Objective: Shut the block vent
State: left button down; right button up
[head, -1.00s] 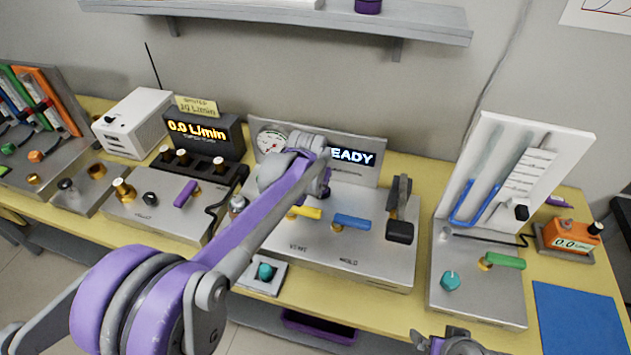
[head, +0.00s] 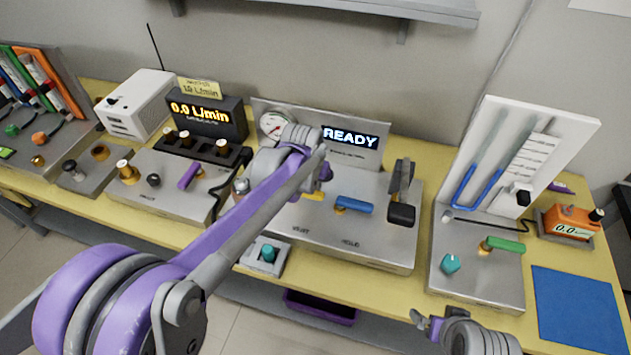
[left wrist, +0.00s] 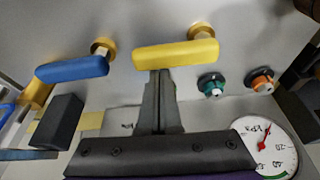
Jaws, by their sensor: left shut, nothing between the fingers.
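The block vent's yellow lever (left wrist: 175,54) lies crosswise on a brass stem in the left wrist view. In the head view only a bit of the yellow lever (head: 313,195) shows behind my left arm. My left gripper (left wrist: 158,76) is shut and empty, its tips close to the yellow lever's near side; I cannot tell if they touch. The lever sits on the grey metal block (head: 330,240), above a VENT label. A blue lever (head: 353,206) is to its right, above HOLD. My right gripper (head: 428,322) is low in the head view, its jaws unclear.
A READY display (head: 350,138) and a round gauge (head: 272,126) stand behind the block. Teal (left wrist: 211,84) and orange (left wrist: 262,80) fittings are right of the yellow lever in the wrist view.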

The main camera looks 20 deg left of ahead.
pick_arm(q)
jog(key=shift+s+m, duration=0.2)
jog(key=shift+m, duration=0.2)
jog(key=m, duration=0.1)
jog(key=s+m+h, duration=0.1)
jog(key=m, duration=0.1)
jog(key=shift+s+d, duration=0.1)
jog(key=shift+s, duration=0.2)
jog(key=s+m, duration=0.1)
jog(key=m, duration=0.1)
jog(key=s+m+g+h, duration=0.1)
jog(key=m, duration=0.1)
jog(key=shift+s+a+m, duration=0.15)
jog(key=shift+a+m, duration=0.15)
jog(key=shift+a, duration=0.05)
jog(key=m, duration=0.1)
jog(key=s+a+m+g+h, duration=0.1)
jog(key=m, duration=0.1)
jog(key=shift+s+m, duration=0.25)
jog(key=shift+m, duration=0.05)
jog(key=m, duration=0.1)
jog(key=a+m+g, duration=0.1)
jog(key=shift+s+m, duration=0.3)
jog(key=shift+s, duration=0.05)
jog(key=shift+s+a+m+g, duration=0.3)
jog(key=shift+a+m, duration=0.2)
jog(key=shift+m, duration=0.5)
jog(key=shift+a, duration=0.2)
jog(key=shift+s+a, duration=0.1)
jog(key=shift+a, duration=0.05)
